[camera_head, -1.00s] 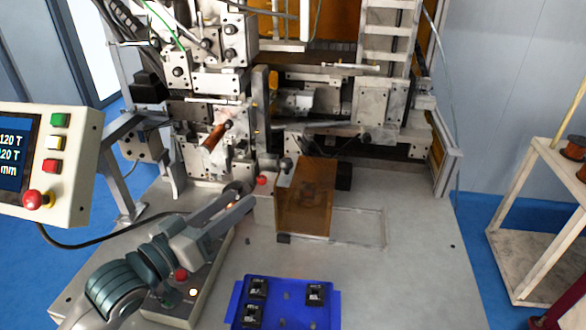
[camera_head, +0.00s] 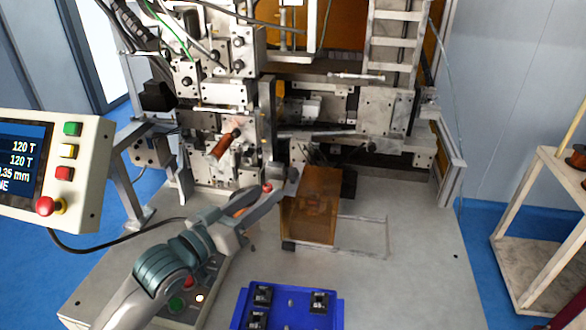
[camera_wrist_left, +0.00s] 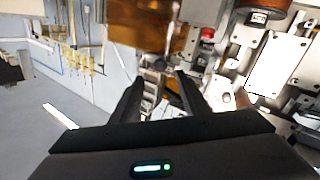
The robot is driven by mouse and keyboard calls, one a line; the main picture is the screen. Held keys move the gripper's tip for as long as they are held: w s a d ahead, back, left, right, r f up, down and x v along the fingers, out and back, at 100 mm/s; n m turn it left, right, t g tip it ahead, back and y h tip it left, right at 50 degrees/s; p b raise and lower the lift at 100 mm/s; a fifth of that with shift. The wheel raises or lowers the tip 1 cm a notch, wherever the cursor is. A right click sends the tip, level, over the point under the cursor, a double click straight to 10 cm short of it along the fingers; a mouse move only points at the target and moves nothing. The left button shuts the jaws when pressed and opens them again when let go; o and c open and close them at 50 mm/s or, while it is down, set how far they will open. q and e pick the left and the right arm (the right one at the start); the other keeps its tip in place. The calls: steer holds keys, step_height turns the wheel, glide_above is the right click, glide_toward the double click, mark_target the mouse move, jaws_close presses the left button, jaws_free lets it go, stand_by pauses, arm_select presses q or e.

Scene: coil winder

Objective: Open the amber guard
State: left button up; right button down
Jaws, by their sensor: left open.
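The amber guard (camera_head: 312,208) is a see-through brown box standing on the machine's grey table in the head view. It appears closed over what lies behind it. Its amber panel also shows in the left wrist view (camera_wrist_left: 143,22), at the top. My left gripper (camera_head: 280,182) is open, at the guard's upper left edge. Whether it touches the guard cannot be told. In the left wrist view the two dark fingers (camera_wrist_left: 165,90) are apart with nothing visible held between them. My right gripper is not in view.
A blue tray (camera_head: 331,305) with several black parts sits in front of the guard. A control panel (camera_head: 88,195) with a screen and buttons stands at the left. The coil winder (camera_head: 225,110) rises behind. The table to the guard's right (camera_head: 420,245) is clear.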

mark_target(288, 176)
arm_select(q)
steer(key=p+x, duration=0.2)
steer(key=x, duration=0.8)
steer(key=shift+r+p, duration=0.1)
steer(key=shift+p, duration=0.3)
steer(key=shift+w+d, duration=0.35)
steer(key=shift+w, duration=0.05)
jaws_close()
